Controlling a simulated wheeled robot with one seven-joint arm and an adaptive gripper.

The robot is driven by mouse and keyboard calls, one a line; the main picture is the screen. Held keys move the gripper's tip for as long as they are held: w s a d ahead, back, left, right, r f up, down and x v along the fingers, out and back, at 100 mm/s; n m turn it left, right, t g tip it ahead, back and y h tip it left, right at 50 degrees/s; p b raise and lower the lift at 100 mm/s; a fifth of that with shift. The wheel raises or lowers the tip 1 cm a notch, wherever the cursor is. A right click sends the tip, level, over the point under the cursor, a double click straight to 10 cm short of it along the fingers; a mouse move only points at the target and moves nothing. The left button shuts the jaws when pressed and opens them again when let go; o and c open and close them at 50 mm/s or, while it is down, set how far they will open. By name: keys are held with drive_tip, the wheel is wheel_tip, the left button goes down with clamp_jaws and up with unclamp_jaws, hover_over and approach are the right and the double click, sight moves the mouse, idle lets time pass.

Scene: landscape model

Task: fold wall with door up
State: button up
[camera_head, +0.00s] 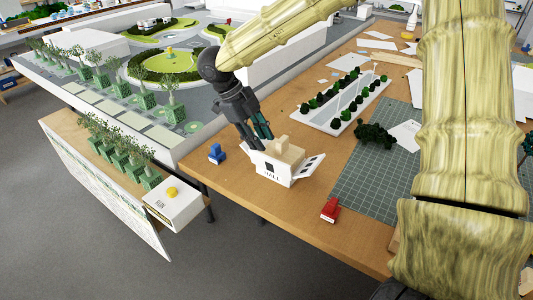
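A small white model building marked "HALL" (272,172) stands on the wooden table near its front edge. Its front wall, with a dark door (269,167) above the lettering, looks upright or nearly so. A white wall with dark windows (308,170) leans outward on the right side. A tan block (283,151) rises inside the building. My gripper (261,139) points down at the building's back left, its fingertips close to the top edge there. I cannot tell whether they touch it, or whether the fingers are open or shut.
A blue piece (217,153) lies left of the building, a red piece (330,209) to its right front. A green cutting mat (365,185) and a tree-lined white strip (345,103) lie to the right. A white box with a yellow button (172,207) stands lower left.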

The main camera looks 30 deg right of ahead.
sight(268, 157)
drive_tip(key=x, duration=0.5)
drive_tip(key=shift+w+f, duration=0.25)
drive_tip(key=shift+f, duration=0.1)
drive_tip(key=shift+x, duration=0.8)
clamp_jaws()
